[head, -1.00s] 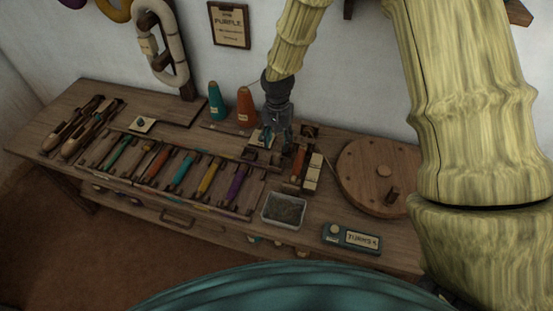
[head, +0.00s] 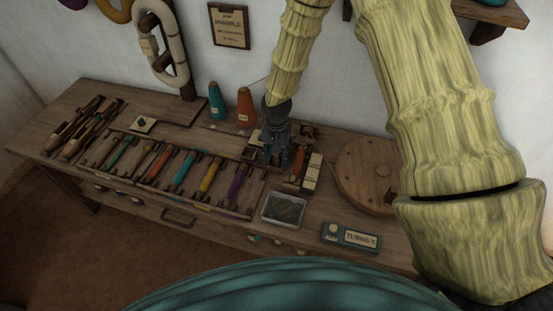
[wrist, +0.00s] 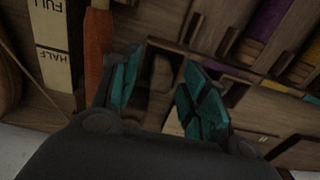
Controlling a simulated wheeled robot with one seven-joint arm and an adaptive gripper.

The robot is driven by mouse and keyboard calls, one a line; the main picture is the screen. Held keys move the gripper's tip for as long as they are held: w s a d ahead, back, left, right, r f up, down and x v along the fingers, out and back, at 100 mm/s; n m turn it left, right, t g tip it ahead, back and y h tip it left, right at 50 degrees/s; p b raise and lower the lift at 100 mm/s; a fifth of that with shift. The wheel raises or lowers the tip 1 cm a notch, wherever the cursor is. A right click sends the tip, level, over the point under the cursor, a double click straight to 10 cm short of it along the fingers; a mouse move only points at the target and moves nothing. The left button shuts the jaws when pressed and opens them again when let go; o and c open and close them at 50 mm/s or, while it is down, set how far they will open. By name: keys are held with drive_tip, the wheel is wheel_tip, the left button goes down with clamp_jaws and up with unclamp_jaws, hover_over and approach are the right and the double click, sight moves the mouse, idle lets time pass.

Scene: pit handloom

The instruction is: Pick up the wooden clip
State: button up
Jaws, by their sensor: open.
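My gripper (head: 277,158) points down over the back right of the wooden bench, among the small wooden fittings. Its teal-padded fingers show apart in the wrist view (wrist: 162,95). A small brown rounded wooden piece (wrist: 161,72) shows between and beyond the fingertips. It may be the wooden clip, but I cannot tell for sure. No contact with it is visible. In the head view my gripper hides this spot.
An orange bobbin (wrist: 98,50) and a FULL/HALF gauge (wrist: 55,45) stand close beside one finger. The bobbin rack (head: 165,172) lies left. A grey tray (head: 284,209), a TURNS counter (head: 350,236) and a wooden wheel (head: 362,172) lie nearby. Teal (head: 216,102) and orange (head: 246,107) cones stand behind.

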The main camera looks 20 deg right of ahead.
drive_tip(key=c, duration=0.9)
drive_tip(key=shift+c, duration=0.2)
drive_tip(key=shift+r, duration=0.15)
